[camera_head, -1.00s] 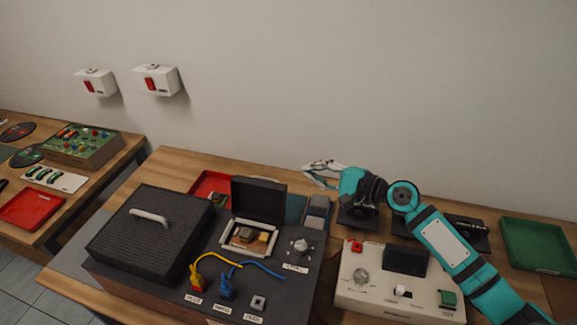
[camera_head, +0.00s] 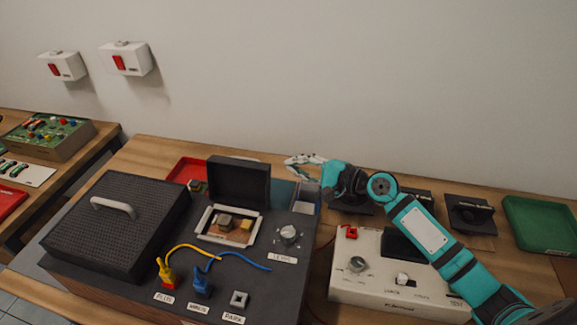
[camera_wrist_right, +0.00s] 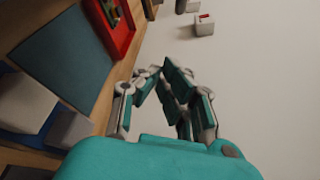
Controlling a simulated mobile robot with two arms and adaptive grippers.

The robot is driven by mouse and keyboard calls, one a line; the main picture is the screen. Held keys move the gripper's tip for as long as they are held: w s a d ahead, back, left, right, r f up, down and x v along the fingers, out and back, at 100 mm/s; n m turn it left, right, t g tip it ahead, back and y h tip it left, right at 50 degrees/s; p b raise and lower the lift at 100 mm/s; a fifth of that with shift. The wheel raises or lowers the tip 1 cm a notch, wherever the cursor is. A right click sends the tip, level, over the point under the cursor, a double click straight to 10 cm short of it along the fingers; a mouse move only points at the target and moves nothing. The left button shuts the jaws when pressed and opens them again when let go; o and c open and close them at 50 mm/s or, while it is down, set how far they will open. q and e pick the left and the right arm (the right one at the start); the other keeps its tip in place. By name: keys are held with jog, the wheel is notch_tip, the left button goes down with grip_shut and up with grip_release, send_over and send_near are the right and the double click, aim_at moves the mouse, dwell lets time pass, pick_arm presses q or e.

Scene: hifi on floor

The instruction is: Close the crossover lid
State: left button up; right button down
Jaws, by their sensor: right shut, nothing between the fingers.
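The crossover lid (camera_head: 240,182) is a small dark flap. It stands open, upright at the back edge of a white-framed opening (camera_head: 208,222) in the dark hifi box. Inside the opening sit a grey block and yellowish parts (camera_head: 232,224). My right gripper (camera_head: 292,160) is shut and empty, to the right of and behind the lid, apart from it. Its fingers also show in the right wrist view (camera_wrist_right: 160,72), where the lid cannot be made out. My left gripper is not in view.
A black grille cover with a handle (camera_head: 118,222) lies left of the opening. Yellow and blue cables (camera_head: 238,262) and a knob (camera_head: 288,235) are in front and to the right. A red tray (camera_head: 186,170) is behind. A cream control box (camera_head: 390,285) stands at the right.

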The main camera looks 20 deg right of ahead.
aim_at(242, 179)
jog(key=w+a+p, duration=0.3)
jog(key=a+p, duration=0.1)
jog(key=a, duration=0.3)
jog(key=shift+w+r, duration=0.25)
jog(key=shift+s+a+r, duration=0.1)
jog(key=shift+r, duration=0.05)
